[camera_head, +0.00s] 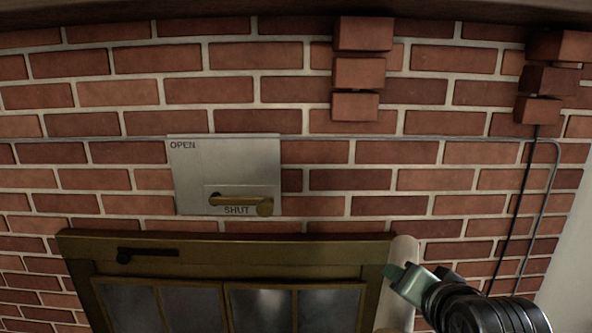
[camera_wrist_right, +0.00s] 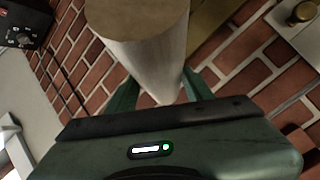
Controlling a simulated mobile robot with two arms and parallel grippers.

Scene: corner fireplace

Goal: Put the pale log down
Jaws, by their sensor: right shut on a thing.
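The pale log (camera_head: 402,250) stands about upright in the head view, by the right end of the brass fireplace front (camera_head: 230,248). My right gripper (camera_head: 396,273) comes in from the lower right and is shut on the log. In the right wrist view the pale log (camera_wrist_right: 150,55) lies between the green fingers of my right gripper (camera_wrist_right: 160,92), with its tan cut end toward the top. The log's lower part is partly hidden by the gripper in the head view. I cannot tell whether the log touches anything below. My left gripper is not in view.
A metal plate marked OPEN and SHUT (camera_head: 225,165) has a brass handle (camera_head: 240,203) at SHUT. Brick corbels (camera_head: 358,72) stick out above. A cable (camera_head: 515,210) runs down at right. A dark box with a knob (camera_wrist_right: 22,25) shows in the wrist view.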

